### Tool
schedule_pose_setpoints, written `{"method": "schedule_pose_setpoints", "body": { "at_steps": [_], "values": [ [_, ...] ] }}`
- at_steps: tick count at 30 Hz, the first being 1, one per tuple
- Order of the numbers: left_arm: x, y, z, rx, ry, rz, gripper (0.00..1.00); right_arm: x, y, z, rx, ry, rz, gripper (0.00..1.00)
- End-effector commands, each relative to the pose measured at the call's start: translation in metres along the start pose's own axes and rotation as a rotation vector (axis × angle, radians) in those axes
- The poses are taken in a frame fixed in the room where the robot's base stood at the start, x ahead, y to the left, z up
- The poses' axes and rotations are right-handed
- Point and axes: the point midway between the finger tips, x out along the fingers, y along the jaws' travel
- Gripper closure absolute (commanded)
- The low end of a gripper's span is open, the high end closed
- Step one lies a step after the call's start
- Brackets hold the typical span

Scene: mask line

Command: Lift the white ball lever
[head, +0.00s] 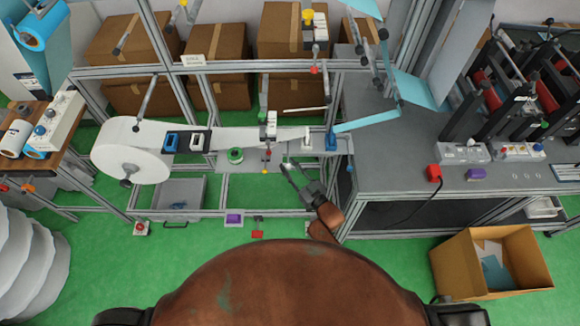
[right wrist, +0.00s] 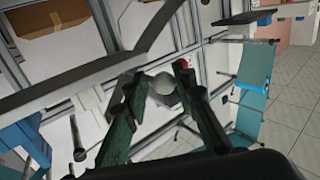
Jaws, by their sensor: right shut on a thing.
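The white ball (right wrist: 161,91) of the lever sits between the two dark green fingers of my right gripper (right wrist: 160,82) in the right wrist view. The fingers are closed in on it from both sides. In the head view my right gripper (head: 287,168) is at the front edge of the machine's grey plate, right of the red and yellow knobs. The lever's stem is mostly hidden. My left gripper is not in view.
A large white roll (head: 130,150) feeds a strip along the metal frame. A grey table (head: 400,150) stands to the right, and a cardboard box (head: 450,262) is on the green floor.

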Motion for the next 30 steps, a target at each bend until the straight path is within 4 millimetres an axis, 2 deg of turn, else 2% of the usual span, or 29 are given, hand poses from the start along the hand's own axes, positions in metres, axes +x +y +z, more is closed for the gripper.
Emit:
{"method": "schedule_pose_setpoints", "body": {
  "at_steps": [1, 6, 15, 16, 22, 30],
  "values": [
    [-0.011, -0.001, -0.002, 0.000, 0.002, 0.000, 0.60, 0.006, -0.007, -0.026, -0.006, 0.027, -0.013, 1.00],
    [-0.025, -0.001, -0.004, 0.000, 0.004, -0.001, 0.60, 0.009, -0.006, -0.046, -0.007, 0.033, -0.014, 1.00],
    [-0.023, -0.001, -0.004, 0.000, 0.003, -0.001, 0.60, 0.010, -0.006, -0.046, -0.005, 0.034, -0.015, 1.00],
    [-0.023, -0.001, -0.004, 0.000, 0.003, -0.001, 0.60, 0.010, -0.006, -0.046, -0.005, 0.034, -0.015, 0.76],
    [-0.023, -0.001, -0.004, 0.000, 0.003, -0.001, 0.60, 0.008, -0.003, -0.043, -0.005, 0.028, -0.009, 0.62],
    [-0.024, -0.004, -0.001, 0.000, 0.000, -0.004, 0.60, 0.004, 0.001, -0.038, -0.004, 0.019, -0.003, 0.62]
  ]
}}
